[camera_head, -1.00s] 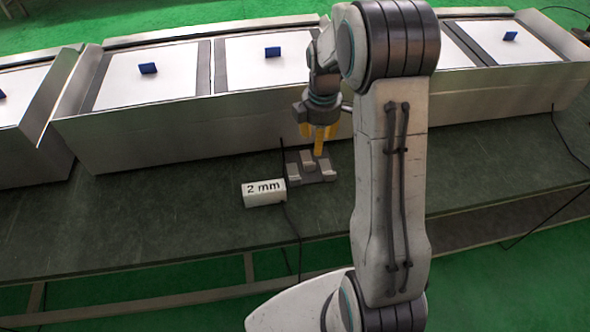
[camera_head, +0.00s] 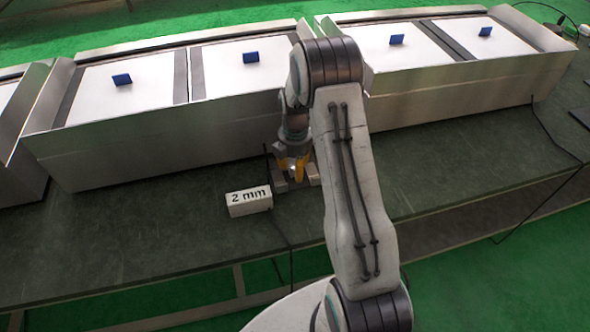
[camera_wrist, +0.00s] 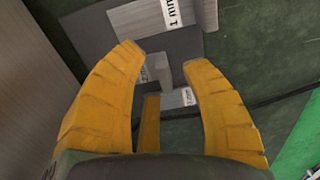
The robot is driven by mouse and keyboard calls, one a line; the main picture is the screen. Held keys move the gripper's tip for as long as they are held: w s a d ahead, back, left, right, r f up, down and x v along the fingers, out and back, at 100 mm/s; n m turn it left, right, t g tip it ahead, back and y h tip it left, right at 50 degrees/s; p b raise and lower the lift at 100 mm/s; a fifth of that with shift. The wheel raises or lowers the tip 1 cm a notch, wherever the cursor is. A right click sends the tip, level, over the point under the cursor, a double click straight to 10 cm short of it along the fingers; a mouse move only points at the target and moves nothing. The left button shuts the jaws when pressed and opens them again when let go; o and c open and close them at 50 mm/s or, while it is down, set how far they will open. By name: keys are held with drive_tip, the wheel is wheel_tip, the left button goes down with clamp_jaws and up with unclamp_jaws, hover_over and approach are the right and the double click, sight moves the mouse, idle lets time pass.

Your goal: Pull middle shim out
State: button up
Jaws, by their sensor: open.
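My gripper (camera_head: 293,164) is over the small grey shim holder, beside the white block labelled "2 mm" (camera_head: 249,200). In the wrist view my gripper (camera_wrist: 166,60) has its yellow fingers spread, with a grey shim (camera_wrist: 173,72) showing between the fingertips. That shim appears to be the middle one; I see no finger closed on it. Another shim (camera_wrist: 140,19) labelled "1 mm" lies beyond the fingertips. The dark holder plate (camera_wrist: 100,34) lies beneath. In the head view a side shim (camera_head: 279,181) shows left of my gripper; the middle shim is hidden by the fingers.
Metal heating trays (camera_head: 140,146) with white panels and blue tabs (camera_head: 250,57) line the back of the dark green table (camera_head: 130,233). A thin black cable runs beside the labelled block. The table left of that block is clear.

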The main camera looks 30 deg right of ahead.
drive_tip(key=shift+f, duration=0.45)
clamp_jaws()
idle(0.3)
